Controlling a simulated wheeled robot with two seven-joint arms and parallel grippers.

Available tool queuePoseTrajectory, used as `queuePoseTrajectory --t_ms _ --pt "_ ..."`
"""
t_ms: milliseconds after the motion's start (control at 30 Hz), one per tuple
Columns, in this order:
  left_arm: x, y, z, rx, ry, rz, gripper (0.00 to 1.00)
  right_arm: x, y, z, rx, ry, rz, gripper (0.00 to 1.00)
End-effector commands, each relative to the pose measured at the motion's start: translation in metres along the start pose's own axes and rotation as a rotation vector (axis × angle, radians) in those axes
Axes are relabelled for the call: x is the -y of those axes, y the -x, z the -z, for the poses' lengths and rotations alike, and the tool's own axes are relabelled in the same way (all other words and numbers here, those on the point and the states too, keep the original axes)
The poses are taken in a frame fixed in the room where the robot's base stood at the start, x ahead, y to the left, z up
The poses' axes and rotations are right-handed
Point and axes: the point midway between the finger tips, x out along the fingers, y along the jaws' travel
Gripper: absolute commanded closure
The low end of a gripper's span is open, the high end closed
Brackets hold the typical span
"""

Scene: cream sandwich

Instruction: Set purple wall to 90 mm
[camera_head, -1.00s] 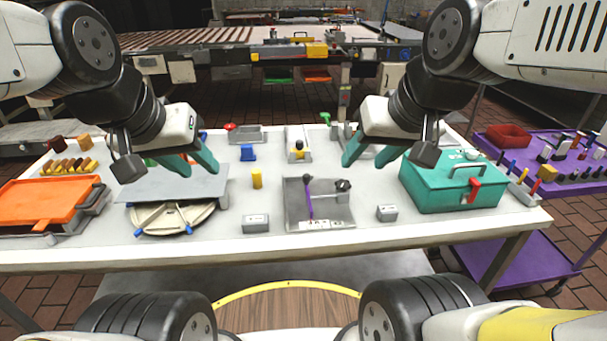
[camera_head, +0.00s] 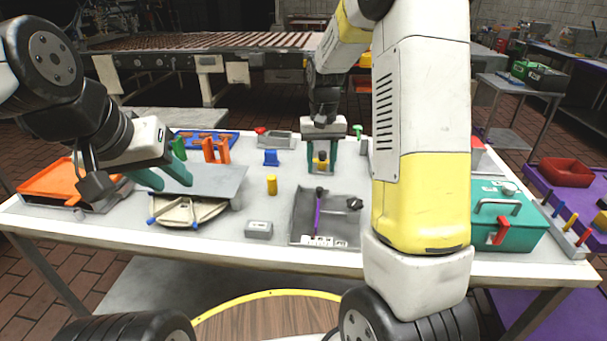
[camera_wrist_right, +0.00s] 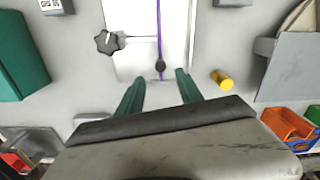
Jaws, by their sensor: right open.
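The purple wall (camera_head: 317,215) is a thin upright strip inside a grey tray (camera_head: 297,232). It has a black knob (camera_head: 319,190) at its far end, and it also shows in the right wrist view (camera_wrist_right: 160,30). A black star-shaped knob (camera_head: 354,204) sits at the tray's right side. White marked tiles (camera_head: 323,241) line the tray's front; I cannot read them. My right gripper (camera_head: 322,170) points down behind the tray. In its wrist view the open, empty fingers (camera_wrist_right: 159,78) flank the line of the wall, near its black knob. My left gripper (camera_head: 172,180) is apart and empty over a grey plate.
A teal box (camera_head: 520,225) is at the right. My right arm hides the table right of the tray.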

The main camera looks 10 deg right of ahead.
Motion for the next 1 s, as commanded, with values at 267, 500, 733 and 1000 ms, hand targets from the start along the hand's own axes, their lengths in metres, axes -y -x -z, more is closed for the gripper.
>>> queuePoseTrajectory --t_ms 267,500,733,1000 --pt "0.0 0.0 0.0 0.0 0.0 0.0 0.64 -0.001 -0.033 0.001 0.011 0.0 -0.007 0.57" --pt "0.0 0.0 0.0 0.0 0.0 0.0 0.64 -0.001 -0.069 0.001 0.008 0.0 -0.006 0.57" --pt "0.0 0.0 0.0 0.0 0.0 0.0 0.64 -0.001 -0.081 0.001 0.005 0.0 -0.006 0.57" --pt "0.0 0.0 0.0 0.0 0.0 0.0 0.64 -0.001 -0.081 0.001 0.005 0.001 -0.006 0.69"
